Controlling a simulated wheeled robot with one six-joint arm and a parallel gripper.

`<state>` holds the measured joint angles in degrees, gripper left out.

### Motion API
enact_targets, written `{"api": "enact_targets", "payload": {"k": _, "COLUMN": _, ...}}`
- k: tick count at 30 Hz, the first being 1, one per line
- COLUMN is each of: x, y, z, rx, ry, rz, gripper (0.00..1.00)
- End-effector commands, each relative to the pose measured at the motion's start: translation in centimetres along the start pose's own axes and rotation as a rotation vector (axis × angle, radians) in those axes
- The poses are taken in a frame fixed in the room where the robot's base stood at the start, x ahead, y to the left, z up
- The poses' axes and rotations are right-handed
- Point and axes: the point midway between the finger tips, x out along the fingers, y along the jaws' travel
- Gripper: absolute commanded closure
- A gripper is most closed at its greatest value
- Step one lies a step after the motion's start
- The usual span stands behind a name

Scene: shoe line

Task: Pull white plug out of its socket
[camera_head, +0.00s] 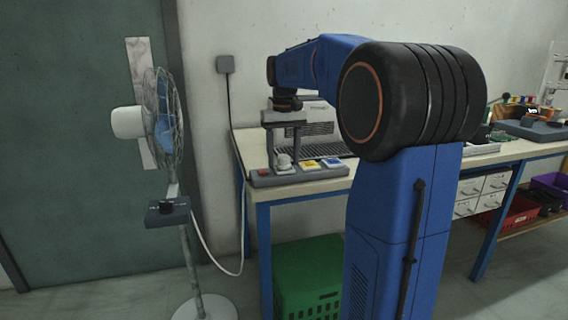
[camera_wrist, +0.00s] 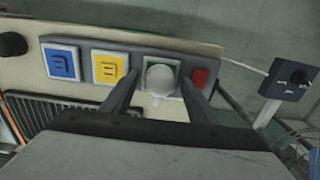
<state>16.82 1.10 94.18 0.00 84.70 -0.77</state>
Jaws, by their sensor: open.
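In the head view the white plug (camera_head: 284,162) sits near the left end of the strip (camera_head: 300,180) on the workbench. My gripper (camera_wrist: 159,84) is open, with one finger on each side of the plug. I cannot tell whether the fingers touch it. In the head view my gripper (camera_head: 283,148) points down over the plug. A blue socket (camera_wrist: 62,65) and a yellow socket (camera_wrist: 107,67) lie left of the plug in the wrist view.
A red switch (camera_wrist: 200,77) is just right of the plug in the wrist view. A standing fan (camera_head: 163,120) with a control box (camera_head: 167,212) stands left of the bench. A grey wall plug (camera_head: 225,64) has a hanging cord. A green crate (camera_head: 308,280) is under the bench.

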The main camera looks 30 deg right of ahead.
Motion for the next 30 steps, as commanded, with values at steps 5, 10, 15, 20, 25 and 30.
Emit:
{"api": "enact_targets", "payload": {"k": 5, "x": -0.01, "y": 0.0, "z": 0.0, "rx": 0.0, "ry": 0.0, "rz": 0.0, "gripper": 0.46}}
{"api": "enact_targets", "payload": {"k": 10, "x": -0.01, "y": 0.0, "z": 0.0, "rx": 0.0, "ry": 0.0, "rz": 0.0, "gripper": 0.46}}
{"api": "enact_targets", "payload": {"k": 15, "x": -0.02, "y": 0.0, "z": 0.0, "rx": 0.0, "ry": 0.0, "rz": 0.0, "gripper": 0.46}}
{"api": "enact_targets", "payload": {"k": 20, "x": -0.02, "y": -0.01, "z": 0.0, "rx": 0.0, "ry": 0.0, "rz": 0.0, "gripper": 0.46}}
{"api": "enact_targets", "payload": {"k": 25, "x": -0.02, "y": 0.0, "z": 0.0, "rx": 0.0, "ry": 0.0, "rz": 0.0, "gripper": 0.68}}
{"api": "enact_targets", "payload": {"k": 30, "x": -0.03, "y": 0.0, "z": 0.0, "rx": 0.0, "ry": 0.0, "rz": 0.0, "gripper": 1.0}}
